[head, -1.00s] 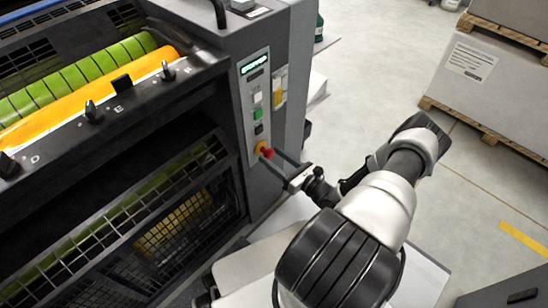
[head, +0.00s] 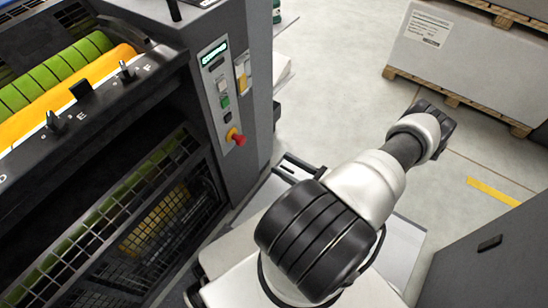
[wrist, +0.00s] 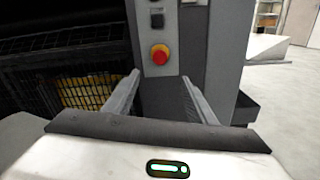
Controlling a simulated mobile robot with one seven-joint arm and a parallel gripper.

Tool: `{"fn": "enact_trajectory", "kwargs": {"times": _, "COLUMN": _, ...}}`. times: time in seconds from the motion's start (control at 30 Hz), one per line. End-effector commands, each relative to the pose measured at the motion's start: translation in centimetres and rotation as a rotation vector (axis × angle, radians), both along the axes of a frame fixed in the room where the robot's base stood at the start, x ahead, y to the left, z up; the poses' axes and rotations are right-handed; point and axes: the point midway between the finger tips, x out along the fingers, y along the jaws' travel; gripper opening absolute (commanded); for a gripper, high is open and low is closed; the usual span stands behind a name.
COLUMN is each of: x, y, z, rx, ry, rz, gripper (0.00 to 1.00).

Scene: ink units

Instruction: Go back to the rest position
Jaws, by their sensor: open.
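My arm (head: 370,180) reaches out over the floor beside the press, bent at the elbow. In the wrist view my gripper (wrist: 160,84) is open and empty. Its two fingers stand wide apart, and the red emergency stop button (wrist: 159,55) shows between and beyond them, with a gap. In the head view the button (head: 236,138) sits low on the press's control panel (head: 219,95), and my gripper is mostly hidden behind my arm, with only dark parts showing right of the press.
The press (head: 120,120) with green and orange rollers fills the left, its dark mesh guard (head: 160,225) below. A wrapped stack on a pallet (head: 455,60) stands at back right. A grey cabinet (head: 490,255) is at lower right. Open floor lies between.

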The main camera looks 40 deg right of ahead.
Motion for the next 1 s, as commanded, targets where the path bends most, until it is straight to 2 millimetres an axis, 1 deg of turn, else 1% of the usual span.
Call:
{"fn": "enact_trajectory", "kwargs": {"times": 0.1, "x": -0.8, "y": -0.3, "z": 0.0, "rx": 0.001, "ry": 0.0, "rz": -0.001, "gripper": 0.51}}
{"fn": "enact_trajectory", "kwargs": {"times": 0.2, "x": -0.9, "y": -0.3, "z": 0.0, "rx": 0.001, "ry": -0.001, "rz": 0.0, "gripper": 0.51}}
{"fn": "enact_trajectory", "kwargs": {"times": 0.67, "x": -0.9, "y": -0.3, "z": 0.0, "rx": 0.001, "ry": 0.0, "rz": 0.0, "gripper": 0.51}}
{"fn": "enact_trajectory", "kwargs": {"times": 0.73, "x": -0.8, "y": -0.3, "z": 0.2, "rx": -0.008, "ry": 0.0, "rz": 0.01, "gripper": 0.51}}
{"fn": "enact_trajectory", "kwargs": {"times": 0.77, "x": -0.7, "y": -0.4, "z": 0.5, "rx": -0.017, "ry": 0.001, "rz": 0.022, "gripper": 0.51}}
{"fn": "enact_trajectory", "kwargs": {"times": 0.87, "x": 0.0, "y": -0.4, "z": 2.3, "rx": -0.084, "ry": 0.007, "rz": 0.11, "gripper": 0.51}}
{"fn": "enact_trajectory", "kwargs": {"times": 0.97, "x": 1.1, "y": -0.1, "z": 5.6, "rx": -0.209, "ry": 0.017, "rz": 0.268, "gripper": 0.51}}
{"fn": "enact_trajectory", "kwargs": {"times": 1.0, "x": 1.7, "y": 0.1, "z": 7.2, "rx": -0.271, "ry": 0.019, "rz": 0.345, "gripper": 0.51}}
